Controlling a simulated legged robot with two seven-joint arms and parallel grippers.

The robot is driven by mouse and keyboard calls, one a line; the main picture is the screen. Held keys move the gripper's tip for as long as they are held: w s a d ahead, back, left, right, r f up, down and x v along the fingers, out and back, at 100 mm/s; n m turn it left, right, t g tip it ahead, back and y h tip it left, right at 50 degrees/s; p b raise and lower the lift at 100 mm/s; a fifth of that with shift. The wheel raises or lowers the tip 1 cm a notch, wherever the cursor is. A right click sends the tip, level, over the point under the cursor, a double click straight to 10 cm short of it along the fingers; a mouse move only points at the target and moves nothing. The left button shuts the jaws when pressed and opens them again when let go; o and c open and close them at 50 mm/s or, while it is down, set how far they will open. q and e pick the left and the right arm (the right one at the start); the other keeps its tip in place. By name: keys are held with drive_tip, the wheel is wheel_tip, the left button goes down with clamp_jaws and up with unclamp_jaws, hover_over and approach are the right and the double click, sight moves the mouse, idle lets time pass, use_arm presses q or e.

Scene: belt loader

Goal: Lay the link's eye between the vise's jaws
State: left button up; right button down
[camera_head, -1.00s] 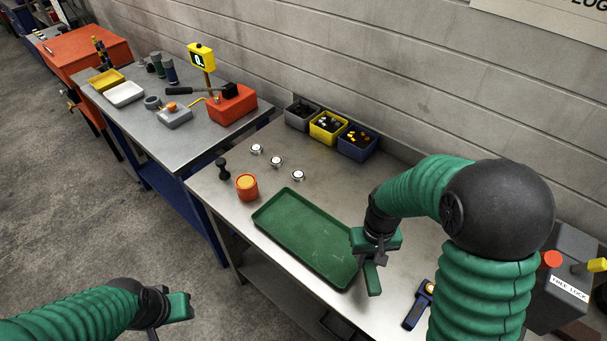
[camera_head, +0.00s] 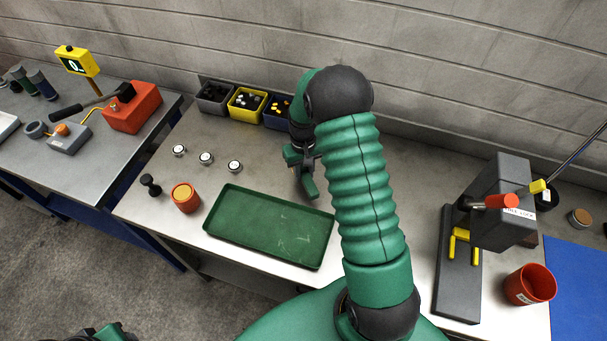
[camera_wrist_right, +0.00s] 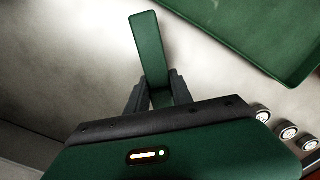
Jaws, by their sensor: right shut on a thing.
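My right gripper (camera_head: 308,166) is over the steel bench, just beyond the tray's back right corner. In the right wrist view its dark fingers (camera_wrist_right: 155,98) are shut on a flat green bar (camera_wrist_right: 148,48), which I take to be the link. The bar's far end sticks out free; no eye can be made out. The bar also shows below the gripper in the head view (camera_head: 309,187). I cannot pick out a vise for certain; a grey upright fixture (camera_head: 500,200) with yellow parts and a red-ended lever stands at the right. My left gripper (camera_head: 112,332) is cut off at the bottom edge.
A shallow green tray (camera_head: 268,262) lies at the bench's front. An orange pot (camera_head: 185,198), a dark knob-shaped piece (camera_head: 150,185) and three round pieces are to its left. Bins (camera_head: 213,97) line the wall. A red cup (camera_head: 530,285) and blue mat (camera_head: 580,285) are right.

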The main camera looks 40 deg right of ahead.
sight(305, 179)
drive_tip(key=shift+s+a+f+p, duration=0.2)
drive_tip(key=shift+f+p, duration=0.1)
drive_tip(key=shift+f, duration=0.2)
drive_tip(key=shift+s+a+f+p, duration=0.2)
drive_tip(key=shift+f+p, duration=0.1)
drive_tip(key=shift+f, duration=0.4)
drive_tip(key=shift+w+d+f, duration=0.2)
drive_tip(key=shift+d+f, duration=0.05)
drive_tip(key=c, duration=1.2)
unclamp_jaws()
drive_tip(key=shift+d+f, duration=0.15)
drive_tip(key=shift+d, duration=0.1)
drive_tip(key=shift+o, duration=0.4)
drive_tip(key=shift+s+a, duration=0.1)
